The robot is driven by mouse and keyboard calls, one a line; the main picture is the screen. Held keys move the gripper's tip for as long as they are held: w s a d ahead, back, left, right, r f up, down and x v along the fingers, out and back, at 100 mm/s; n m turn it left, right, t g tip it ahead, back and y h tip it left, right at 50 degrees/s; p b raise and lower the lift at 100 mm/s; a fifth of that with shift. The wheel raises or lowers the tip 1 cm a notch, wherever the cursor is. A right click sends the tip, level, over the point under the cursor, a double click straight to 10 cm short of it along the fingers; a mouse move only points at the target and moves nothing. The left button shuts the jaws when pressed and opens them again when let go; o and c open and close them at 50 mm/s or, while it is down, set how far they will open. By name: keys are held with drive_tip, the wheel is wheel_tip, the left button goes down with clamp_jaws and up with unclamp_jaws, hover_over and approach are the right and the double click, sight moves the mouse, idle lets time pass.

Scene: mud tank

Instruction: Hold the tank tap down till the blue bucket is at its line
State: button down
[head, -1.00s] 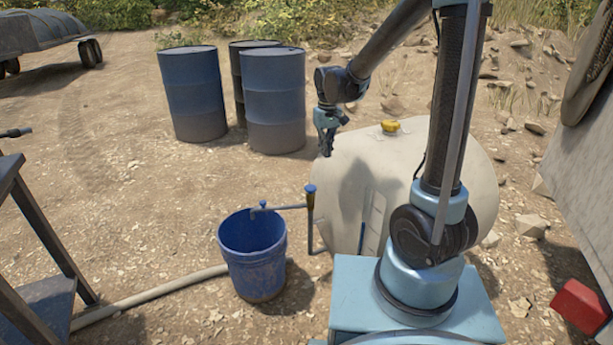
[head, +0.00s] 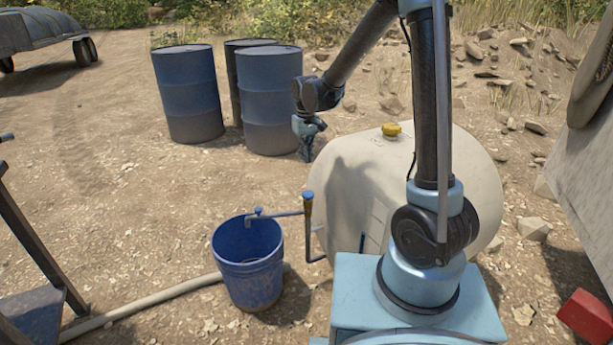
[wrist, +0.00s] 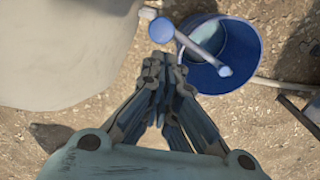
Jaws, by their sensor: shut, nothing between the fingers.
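The blue bucket (head: 250,285) stands upright on the ground left of the pale tank (head: 350,180). The tank tap has a blue round head (head: 308,196) on an upright stem, and its pipe reaches left over the bucket. In the wrist view the tap head (wrist: 161,29) lies just beyond my fingertips, and its spout end (wrist: 225,71) is over the bucket (wrist: 245,85). My gripper (head: 306,156) is shut and empty, pointing down above the tap and apart from it. A pale patch shows inside the bucket in the wrist view; I cannot make out a level or a line.
Several blue and dark drums (head: 270,100) stand behind. A pale hose (head: 150,302) runs along the ground behind the bucket. A dark metal stand (head: 35,240) is at the left and a red block (head: 588,317) at the right. The yellow cap (head: 391,129) tops the tank.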

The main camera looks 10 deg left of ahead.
sight(306, 191)
wheel_tip(306, 191, down, 14)
drive_tip(key=shift+r, duration=0.15)
idle(0.6)
drive_tip(key=shift+f, duration=0.85)
drive_tip(key=shift+s, duration=0.1)
idle(5.7)
